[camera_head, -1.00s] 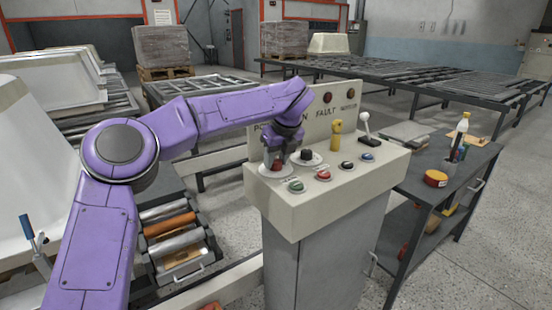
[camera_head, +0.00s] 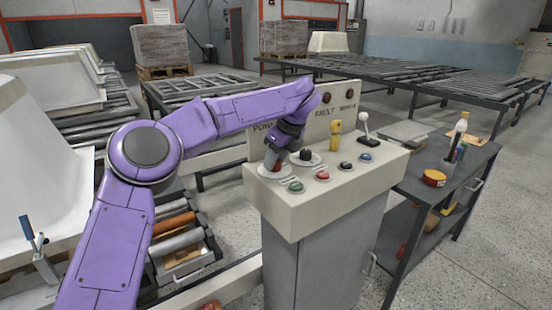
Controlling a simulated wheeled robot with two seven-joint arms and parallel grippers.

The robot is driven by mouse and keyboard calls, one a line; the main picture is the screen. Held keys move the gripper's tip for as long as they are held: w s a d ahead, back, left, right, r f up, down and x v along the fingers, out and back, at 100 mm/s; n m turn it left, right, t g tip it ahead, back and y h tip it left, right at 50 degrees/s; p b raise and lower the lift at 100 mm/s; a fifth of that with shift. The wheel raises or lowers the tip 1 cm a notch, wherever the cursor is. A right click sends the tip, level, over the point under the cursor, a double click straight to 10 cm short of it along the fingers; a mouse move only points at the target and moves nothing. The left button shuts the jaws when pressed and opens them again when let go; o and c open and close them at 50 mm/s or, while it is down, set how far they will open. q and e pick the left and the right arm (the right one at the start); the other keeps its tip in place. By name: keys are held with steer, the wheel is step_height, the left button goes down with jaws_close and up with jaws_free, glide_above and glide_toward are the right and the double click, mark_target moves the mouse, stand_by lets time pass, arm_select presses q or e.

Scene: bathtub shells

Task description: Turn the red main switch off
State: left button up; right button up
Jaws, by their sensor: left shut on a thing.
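The control console (camera_head: 320,196) stands in the middle with a sloped cream top. The red main switch (camera_head: 277,168) is at the top's left end, on a pale round plate, and mostly hidden by my fingers. My left gripper (camera_head: 273,161) reaches down onto it from above, tilted, and is shut on it. The exact contact of the fingertips is too small to see. My right gripper is not in view.
Beside the switch are a black knob (camera_head: 305,154), a green button (camera_head: 295,187), a red button (camera_head: 323,176), a yellow key-like handle (camera_head: 335,136) and a white-knobbed lever (camera_head: 364,127). A grey workbench (camera_head: 450,163) with tools adjoins on the right.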

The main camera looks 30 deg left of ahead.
arm_select(q)
steer(key=o, duration=1)
steer(key=shift+o, duration=0.2)
steer(key=p+v, duration=0.2)
steer(key=v, duration=0.8)
steer(key=shift+r, duration=0.25)
steer(key=shift+d, duration=0.15)
